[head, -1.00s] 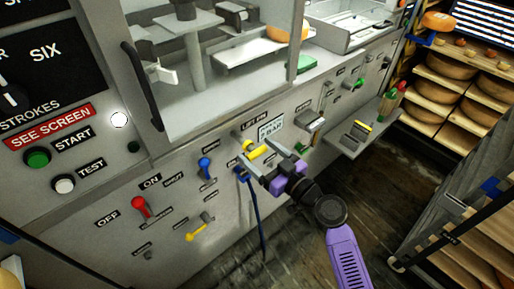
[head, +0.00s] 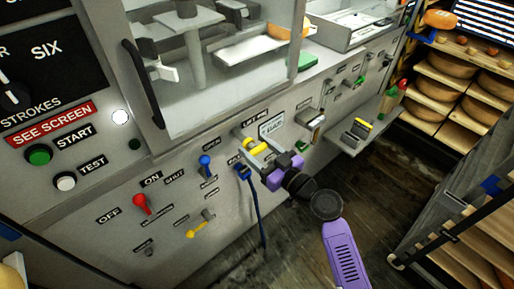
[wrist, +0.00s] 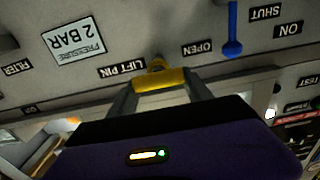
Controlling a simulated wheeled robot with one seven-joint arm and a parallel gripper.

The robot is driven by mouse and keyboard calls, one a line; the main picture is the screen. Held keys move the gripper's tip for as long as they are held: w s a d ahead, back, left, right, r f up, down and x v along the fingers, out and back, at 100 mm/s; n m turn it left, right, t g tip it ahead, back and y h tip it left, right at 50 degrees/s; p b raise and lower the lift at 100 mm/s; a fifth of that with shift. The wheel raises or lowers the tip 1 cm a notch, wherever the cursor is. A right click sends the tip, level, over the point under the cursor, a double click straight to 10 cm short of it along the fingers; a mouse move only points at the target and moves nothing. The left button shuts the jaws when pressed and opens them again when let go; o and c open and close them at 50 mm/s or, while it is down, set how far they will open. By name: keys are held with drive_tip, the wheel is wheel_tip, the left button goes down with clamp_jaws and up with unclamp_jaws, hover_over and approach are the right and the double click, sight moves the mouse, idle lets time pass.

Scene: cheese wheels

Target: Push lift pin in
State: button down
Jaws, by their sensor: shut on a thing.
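The yellow lift pin handle (head: 257,148) sticks out of the grey machine panel under the LIFT PIN label. It also shows in the wrist view (wrist: 160,80), just below the LIFT PIN label there. My gripper (head: 261,154) is shut on this handle, with one finger at each end of it. In the wrist view my gripper (wrist: 160,92) is close to the panel, and a yellow collar shows between the handle and the panel. How deep the pin sits is hard to tell.
A blue lever (head: 205,161), a red lever (head: 140,203) and a yellow lever (head: 201,229) sit left of my gripper. A ledge (head: 352,138) juts out at the right. Cheese shelves (head: 455,100) stand beyond open floor.

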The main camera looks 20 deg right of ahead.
sight(233, 128)
drive_tip(key=b+x, duration=0.1)
drive_tip(key=x, duration=0.1)
drive_tip(key=b+x, duration=0.2)
drive_tip(key=x, duration=0.1)
drive_tip(key=shift+f, duration=0.2)
drive_tip(key=shift+w+a+b, duration=0.2)
drive_tip(key=shift+w+b, duration=0.15)
drive_tip(key=shift+b, duration=0.05)
drive_tip(key=shift+w+r, duration=0.25)
drive_tip(key=shift+c, duration=2.2)
unclamp_jaws()
drive_tip(key=shift+a, duration=0.1)
